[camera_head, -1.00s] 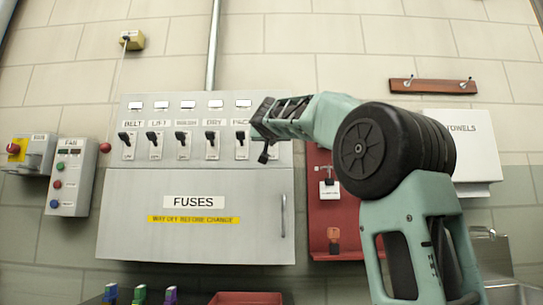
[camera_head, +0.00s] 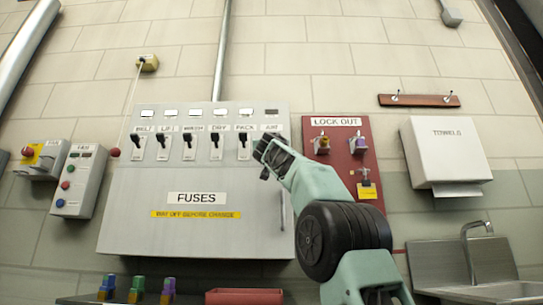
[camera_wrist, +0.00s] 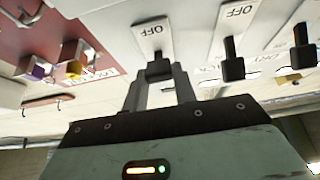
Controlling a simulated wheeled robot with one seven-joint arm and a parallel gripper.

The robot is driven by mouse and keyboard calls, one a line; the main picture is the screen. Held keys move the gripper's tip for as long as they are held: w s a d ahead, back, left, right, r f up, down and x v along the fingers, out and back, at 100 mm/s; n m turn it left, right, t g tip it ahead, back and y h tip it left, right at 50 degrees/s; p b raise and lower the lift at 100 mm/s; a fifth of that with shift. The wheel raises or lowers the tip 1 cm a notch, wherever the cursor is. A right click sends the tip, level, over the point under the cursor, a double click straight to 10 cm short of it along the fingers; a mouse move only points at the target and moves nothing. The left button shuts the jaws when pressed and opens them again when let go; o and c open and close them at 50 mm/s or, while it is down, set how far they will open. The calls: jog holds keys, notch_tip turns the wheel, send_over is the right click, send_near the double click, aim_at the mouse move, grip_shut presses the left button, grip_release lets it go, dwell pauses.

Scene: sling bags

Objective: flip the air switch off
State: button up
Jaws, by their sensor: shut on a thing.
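The grey fuse panel (camera_head: 130,205) has a row of black toggle switches. The air switch is the rightmost one, under the AIR label (camera_head: 271,127). My gripper (camera_head: 263,157) is at this switch and hides most of it in the head view. In the wrist view my gripper (camera_wrist: 160,92) is shut on the black air switch lever (camera_wrist: 158,66), with a finger on each side. An OFF plate (camera_wrist: 152,30) shows beside the lever. The small window above AIR (camera_head: 271,112) is dark, while the other windows are white. The lever's exact tilt is hard to tell.
The PACK switch (camera_head: 242,148) stands close on the left. A red lock-out board (camera_head: 340,140) with padlocks hangs just right of the panel. A towel box (camera_head: 445,150) and a sink (camera_head: 490,290) are farther right. A red tray (camera_head: 244,297) is below.

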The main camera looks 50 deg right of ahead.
jog(key=shift+w+f+t+h+b, duration=0.1)
jog(key=shift+f+t+h+b, duration=0.25)
jog(key=shift+b, duration=0.65)
jog(key=shift+c, duration=0.2)
jog(key=o, duration=1)
jog(key=b+v, duration=1.5)
jog(key=v, duration=0.2)
jog(key=shift+a+f, duration=0.1)
